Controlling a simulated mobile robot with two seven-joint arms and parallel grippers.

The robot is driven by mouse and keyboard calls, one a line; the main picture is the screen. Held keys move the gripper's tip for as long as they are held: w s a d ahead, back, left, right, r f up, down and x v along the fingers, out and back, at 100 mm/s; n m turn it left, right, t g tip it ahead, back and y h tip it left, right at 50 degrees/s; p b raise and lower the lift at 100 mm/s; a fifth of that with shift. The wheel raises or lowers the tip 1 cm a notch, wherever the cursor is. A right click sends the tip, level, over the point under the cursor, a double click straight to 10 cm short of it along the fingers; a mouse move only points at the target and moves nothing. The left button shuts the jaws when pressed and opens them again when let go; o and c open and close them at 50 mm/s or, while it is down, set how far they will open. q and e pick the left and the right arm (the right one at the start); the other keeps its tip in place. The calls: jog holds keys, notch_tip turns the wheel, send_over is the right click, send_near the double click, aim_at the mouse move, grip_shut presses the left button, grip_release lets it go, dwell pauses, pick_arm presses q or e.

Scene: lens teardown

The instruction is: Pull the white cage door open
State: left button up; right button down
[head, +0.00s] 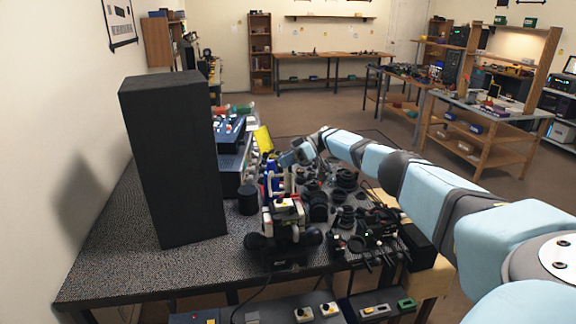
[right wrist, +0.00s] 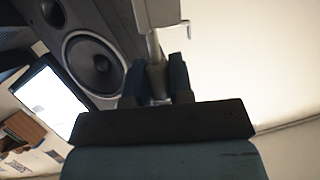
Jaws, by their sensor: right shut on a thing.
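My right gripper (head: 288,160) reaches in from the right over the cluttered table, pointing left. In the right wrist view my right gripper (right wrist: 156,84) is shut on a narrow pale grey handle or post (right wrist: 156,50) held between its two dark blue fingers. The post joins a white piece (right wrist: 158,12) at the top edge, which may be part of the white cage door. Most of this piece is out of frame. In the head view I cannot make out the door. My left gripper is not in view.
A tall black box (head: 170,160) stands on the left of the speckled table (head: 110,262). Dark lens parts and small devices crowd the middle and right. The table's front left is clear. The wrist view shows a round speaker cone (right wrist: 95,65) and a lit screen (right wrist: 48,97).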

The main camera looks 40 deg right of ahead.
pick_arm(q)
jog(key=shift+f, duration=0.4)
pick_arm(e)
jog(key=shift+w+f, duration=0.1)
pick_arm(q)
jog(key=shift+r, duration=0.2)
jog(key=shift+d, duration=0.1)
pick_arm(e)
jog(key=c, duration=1.3)
grip_release()
